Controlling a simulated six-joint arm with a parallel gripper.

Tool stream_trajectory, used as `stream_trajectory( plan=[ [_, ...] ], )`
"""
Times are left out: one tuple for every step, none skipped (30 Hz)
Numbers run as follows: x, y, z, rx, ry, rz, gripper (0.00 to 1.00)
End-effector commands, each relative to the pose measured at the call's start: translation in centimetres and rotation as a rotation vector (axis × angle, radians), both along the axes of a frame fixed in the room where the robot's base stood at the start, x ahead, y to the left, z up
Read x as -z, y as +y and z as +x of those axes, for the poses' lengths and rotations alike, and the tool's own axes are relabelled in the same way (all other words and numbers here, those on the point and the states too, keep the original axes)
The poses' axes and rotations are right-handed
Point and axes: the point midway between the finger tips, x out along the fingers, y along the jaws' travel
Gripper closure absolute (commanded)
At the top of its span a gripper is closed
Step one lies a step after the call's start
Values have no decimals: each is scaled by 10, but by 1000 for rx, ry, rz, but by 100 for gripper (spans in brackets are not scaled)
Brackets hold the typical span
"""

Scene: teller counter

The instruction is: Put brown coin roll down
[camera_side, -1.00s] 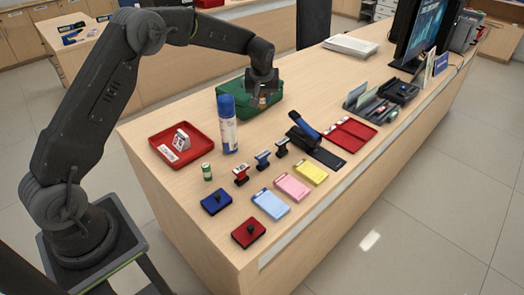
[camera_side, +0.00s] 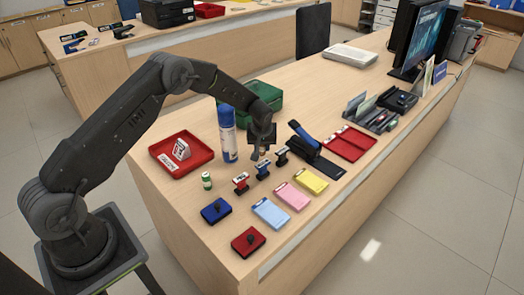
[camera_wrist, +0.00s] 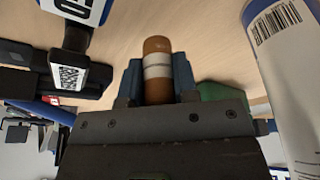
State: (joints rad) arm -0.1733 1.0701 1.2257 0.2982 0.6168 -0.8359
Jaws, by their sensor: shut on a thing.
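The brown coin roll (camera_wrist: 157,68), with a white band around it, is held between the two blue fingers of my gripper (camera_wrist: 158,82) in the wrist view. My gripper (camera_side: 260,153) is shut on it. In the side view my gripper points down over the counter (camera_side: 330,205), just behind the row of stamps and right of the blue and white spray can (camera_side: 227,130). The roll is mostly hidden there, and I cannot tell if it touches the counter.
Stamps stand close by: red (camera_side: 241,183), blue (camera_side: 262,169) and black (camera_side: 282,156). A green box (camera_side: 266,97) is behind, a red tray (camera_side: 165,148) and green coin roll (camera_side: 206,181) are left.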

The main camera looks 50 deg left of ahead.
Motion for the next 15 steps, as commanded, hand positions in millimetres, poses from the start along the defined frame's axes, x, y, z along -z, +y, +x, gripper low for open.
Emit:
stream_trajectory(
  plan=[
    [9,0,-1,0,4,-1,100],
    [14,0,-1,0,4,-1,100],
    [19,0,-1,0,4,-1,100],
    [21,0,0,0,2,-1,100],
    [22,0,0,0,1,-1,100],
    [23,0,0,-1,-1,-1,100],
    [23,0,0,-1,-1,-1,100],
    [23,0,0,-1,-1,-1,100],
    [22,0,0,-1,-1,-1,100],
    [22,0,0,-1,0,0,100],
    [22,0,0,-1,0,0,100],
    [23,0,0,-1,0,0,100],
    [23,0,0,-1,0,0,100],
    [24,0,0,-1,0,-1,100],
    [25,0,0,0,1,-1,100]
  ],
)
